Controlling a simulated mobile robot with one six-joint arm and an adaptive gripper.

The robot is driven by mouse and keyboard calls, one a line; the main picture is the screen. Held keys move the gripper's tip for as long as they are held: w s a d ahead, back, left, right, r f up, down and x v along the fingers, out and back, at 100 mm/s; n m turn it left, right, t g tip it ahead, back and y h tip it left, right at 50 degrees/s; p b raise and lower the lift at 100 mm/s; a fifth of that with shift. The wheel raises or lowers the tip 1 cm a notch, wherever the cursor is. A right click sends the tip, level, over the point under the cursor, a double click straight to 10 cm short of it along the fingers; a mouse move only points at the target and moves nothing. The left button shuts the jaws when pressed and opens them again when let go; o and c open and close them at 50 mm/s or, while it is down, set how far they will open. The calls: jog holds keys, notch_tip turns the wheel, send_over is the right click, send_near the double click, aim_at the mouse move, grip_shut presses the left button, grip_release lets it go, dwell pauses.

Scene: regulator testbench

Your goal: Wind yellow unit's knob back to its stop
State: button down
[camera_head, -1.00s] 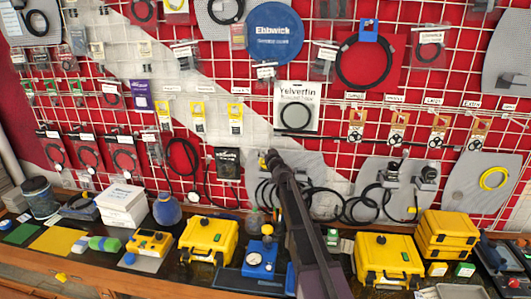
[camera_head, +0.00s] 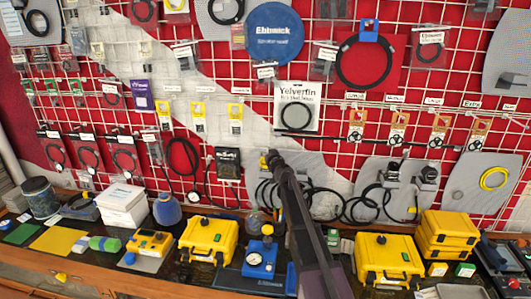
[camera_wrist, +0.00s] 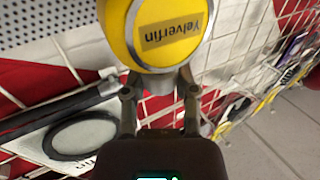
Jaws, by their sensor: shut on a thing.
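The yellow unit (camera_wrist: 168,30) shows a round yellow face with a silver rim and a "Yelverfin" label, upside down in the wrist view. In the head view only a small yellow part of it (camera_head: 263,161) shows past the end of my arm. My gripper (camera_wrist: 160,85) is at the unit's lower edge in the wrist view, its two fingers either side of the silver rim's underside. It is shut on the unit's knob. The knob itself is mostly hidden by the yellow face and the fingers, so its turn cannot be read.
Behind the unit is a wire grid wall with hanging hoses and packets. A dark hose (camera_wrist: 60,110) runs close to the left finger. Below, the bench holds a yellow case (camera_head: 208,240), a blue gauge stand (camera_head: 260,258) and another yellow case (camera_head: 388,262).

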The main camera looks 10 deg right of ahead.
jog(key=shift+n+g+y, duration=0.3)
jog(key=shift+n+y, duration=0.4)
jog(key=shift+y, duration=0.3)
jog(key=n+g+y, duration=0.2)
jog(key=n+y, duration=0.1)
jog(key=y, duration=0.1)
jog(key=shift+w+d+y, duration=0.1)
jog(key=shift+w+y, duration=0.05)
jog(key=shift+y, duration=0.25)
jog(key=n+g+y, duration=0.4)
jog(key=g+y, duration=0.1)
jog(key=shift+n, duration=0.4)
jog(key=n+g+y, duration=0.1)
jog(key=n+g, duration=0.1)
jog(key=g, duration=0.1)
jog(key=n+g+y, duration=0.1)
jog(key=n+g, duration=0.1)
jog(key=g, duration=0.1)
jog(key=shift+y, duration=0.3)
jog(key=shift+n+g, duration=1)
jog(key=shift+g, duration=0.5)
jog(key=shift+s, duration=0.2)
jog(key=shift+c, duration=1.8)
grip_release()
